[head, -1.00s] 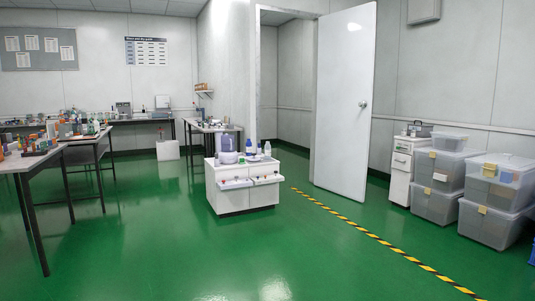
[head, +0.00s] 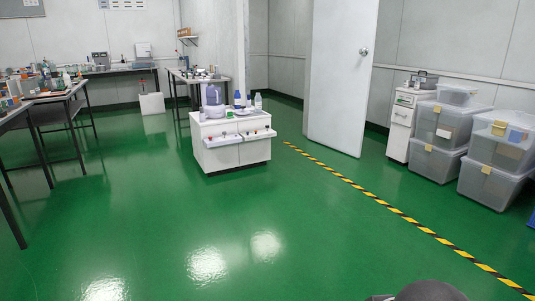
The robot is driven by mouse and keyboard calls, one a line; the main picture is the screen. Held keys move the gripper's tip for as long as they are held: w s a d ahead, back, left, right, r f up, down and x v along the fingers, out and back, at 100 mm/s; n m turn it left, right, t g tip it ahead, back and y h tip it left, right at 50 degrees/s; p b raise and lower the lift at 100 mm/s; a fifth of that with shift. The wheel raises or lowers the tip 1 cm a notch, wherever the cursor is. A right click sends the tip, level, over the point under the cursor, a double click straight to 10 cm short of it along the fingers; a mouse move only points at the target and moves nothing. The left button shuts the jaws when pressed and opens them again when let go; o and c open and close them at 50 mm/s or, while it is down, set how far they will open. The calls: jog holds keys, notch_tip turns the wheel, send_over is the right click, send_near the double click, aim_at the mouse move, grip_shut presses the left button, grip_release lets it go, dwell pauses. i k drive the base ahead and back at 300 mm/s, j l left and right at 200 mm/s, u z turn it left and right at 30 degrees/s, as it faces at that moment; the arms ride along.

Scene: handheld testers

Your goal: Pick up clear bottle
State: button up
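A small clear bottle (head: 258,101) stands upright at the right end of the top of a low white cabinet (head: 232,155) in the middle of the room. Blue-and-white bottles (head: 238,99) stand just left of it. A larger purple-grey device (head: 213,97) stands at the cabinet's left end. The bottle is small in view, so its details are hard to tell. My gripper is not in view. A dark rounded part at the bottom edge appears to be mine.
Workbenches (head: 60,95) with many items line the left. An open white door (head: 340,75) stands behind and right of the cabinet. Clear storage boxes (head: 490,180) are stacked at the right. A yellow-black floor stripe (head: 400,213) runs diagonally. The green floor (head: 190,230) before the cabinet is clear.

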aim_at(257, 99)
jog(key=i, duration=5.2)
jog(key=i+l+u, duration=0.2)
jog(key=i, duration=0.4)
jog(key=i+u, duration=0.2)
jog(key=i, duration=0.4)
